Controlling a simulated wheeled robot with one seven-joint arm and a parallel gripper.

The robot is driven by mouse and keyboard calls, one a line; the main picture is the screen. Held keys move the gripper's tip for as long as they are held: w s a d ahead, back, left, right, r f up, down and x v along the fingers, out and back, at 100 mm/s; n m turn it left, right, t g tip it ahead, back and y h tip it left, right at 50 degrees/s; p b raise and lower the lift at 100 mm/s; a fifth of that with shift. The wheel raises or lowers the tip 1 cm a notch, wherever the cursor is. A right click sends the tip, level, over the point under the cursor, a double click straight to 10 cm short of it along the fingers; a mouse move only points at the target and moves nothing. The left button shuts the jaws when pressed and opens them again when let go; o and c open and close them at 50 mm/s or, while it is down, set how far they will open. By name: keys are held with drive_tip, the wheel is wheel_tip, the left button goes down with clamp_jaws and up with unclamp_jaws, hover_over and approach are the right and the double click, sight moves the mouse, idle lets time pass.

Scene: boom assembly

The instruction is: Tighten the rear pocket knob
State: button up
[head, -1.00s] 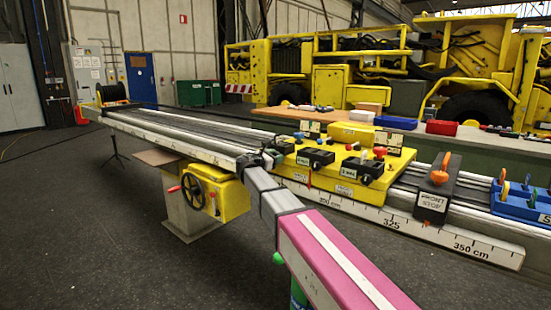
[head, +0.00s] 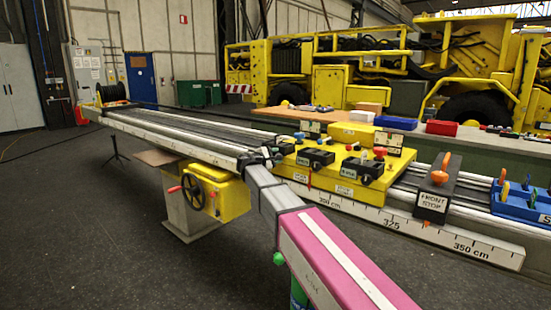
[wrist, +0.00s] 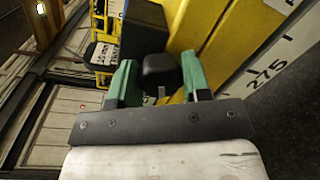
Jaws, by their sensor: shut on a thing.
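My gripper (wrist: 159,76) has two green fingers, one on each side of a black knob (wrist: 159,67) on the yellow carriage. It is shut on this knob in the wrist view. In the head view my gripper (head: 270,157) is at the left end of the yellow carriage (head: 333,177), small and dark, and the knob there is mostly hidden by it. I cannot tell how far the knob is turned.
The carriage carries black blocks with small knobs. To its right are a front stop (head: 433,203) with an orange knob and a blue tray (head: 518,206). A handwheel (head: 194,191) sits below the white rail. Floor in front is clear.

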drive_tip(key=m, duration=0.5)
drive_tip(key=shift+s+f+y, duration=0.1)
drive_tip(key=shift+s+y, duration=0.05)
drive_tip(key=shift+y, duration=0.15)
drive_tip(key=m, duration=0.5)
drive_tip(key=shift+t, duration=0.3)
drive_tip(key=m+y, duration=0.1)
drive_tip(key=m, duration=0.4)
drive_tip(key=shift+t, duration=0.3)
drive_tip(key=m, duration=0.5)
drive_tip(key=shift+t, duration=0.3)
drive_tip(key=shift+m, duration=0.3)
drive_tip(key=o, duration=0.6)
